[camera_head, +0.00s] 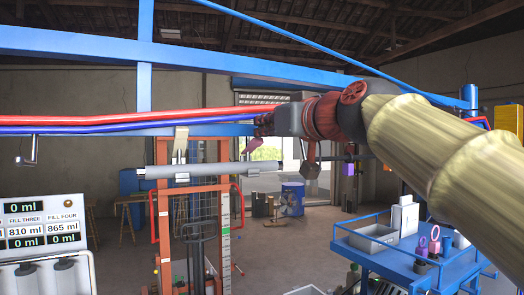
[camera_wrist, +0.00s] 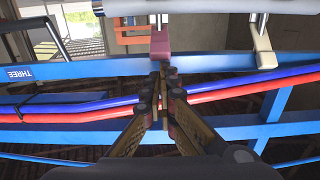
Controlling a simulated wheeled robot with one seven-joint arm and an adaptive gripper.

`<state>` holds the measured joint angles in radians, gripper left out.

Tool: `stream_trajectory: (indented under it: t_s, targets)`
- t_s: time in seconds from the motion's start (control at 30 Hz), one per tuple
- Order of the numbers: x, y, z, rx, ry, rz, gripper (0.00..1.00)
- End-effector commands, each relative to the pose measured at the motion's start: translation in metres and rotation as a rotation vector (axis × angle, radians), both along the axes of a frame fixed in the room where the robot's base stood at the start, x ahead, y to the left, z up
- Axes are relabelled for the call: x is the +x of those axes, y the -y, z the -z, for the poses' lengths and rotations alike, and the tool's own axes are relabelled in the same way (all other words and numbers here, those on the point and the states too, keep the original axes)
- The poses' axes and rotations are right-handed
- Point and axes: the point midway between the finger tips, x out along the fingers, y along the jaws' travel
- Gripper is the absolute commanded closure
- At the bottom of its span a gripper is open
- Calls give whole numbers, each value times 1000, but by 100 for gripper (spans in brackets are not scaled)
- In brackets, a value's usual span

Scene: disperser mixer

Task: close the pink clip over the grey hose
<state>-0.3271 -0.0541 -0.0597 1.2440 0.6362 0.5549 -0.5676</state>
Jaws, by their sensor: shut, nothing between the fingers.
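The grey hose (camera_head: 210,171) lies level across the middle of the head view; its pale side also shows at the top of the wrist view (camera_wrist: 200,7). The pink clip (camera_head: 266,149) stands open, tilted up above the hose near its right end. In the wrist view the pink clip (camera_wrist: 160,42) points towards my gripper. My gripper (camera_wrist: 164,70) is shut and empty, its fingertips right at the clip's free end; whether they touch cannot be told. In the head view my gripper (camera_head: 262,124) is small, just above the clip.
A beige clip (camera_head: 181,140) stands up at the hose's left part and shows right of the pink one in the wrist view (camera_wrist: 263,45). Red (camera_wrist: 230,93) and blue hoses run along a blue beam behind my fingers. A blue cart (camera_head: 400,258) stands lower right.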

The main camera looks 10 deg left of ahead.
Motion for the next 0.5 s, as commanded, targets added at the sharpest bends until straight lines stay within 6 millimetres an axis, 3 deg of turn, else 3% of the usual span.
stream_trajectory:
  t_s: [0.03,0.5]
  targets:
    - [-1,1,11,11,15,0,100]
    - [-7,6,27,117,156,0,100]
